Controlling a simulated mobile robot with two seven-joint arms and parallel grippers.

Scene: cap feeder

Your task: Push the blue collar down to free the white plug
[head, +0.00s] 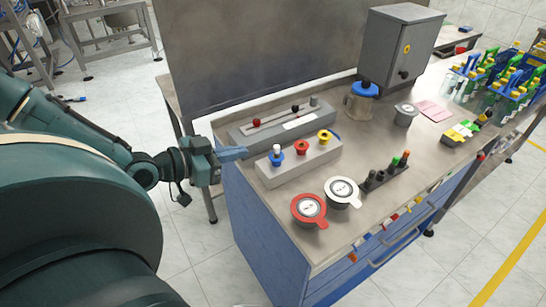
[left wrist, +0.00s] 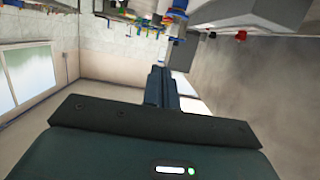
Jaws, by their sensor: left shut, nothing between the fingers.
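The blue collar (head: 275,159) sits around the white plug (head: 277,148) at the left end of a grey block (head: 302,169) on the bench. The plug stands upright out of the collar. My left gripper (head: 243,152) is shut and empty. It is left of the collar in the head view, near the bench's left edge, pointing right and apart from the collar. In the left wrist view its closed fingers (left wrist: 158,76) show in the middle; I cannot make out the collar there. My right gripper is in neither view.
The same block carries a red collar (head: 302,147) and a yellow collar (head: 325,136). Behind is a grey bar with a red knob (head: 255,122). A red-rimmed pot (head: 298,216) and a white-rimmed pot (head: 353,188) stand in front. A grey panel (head: 260,40) rises behind.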

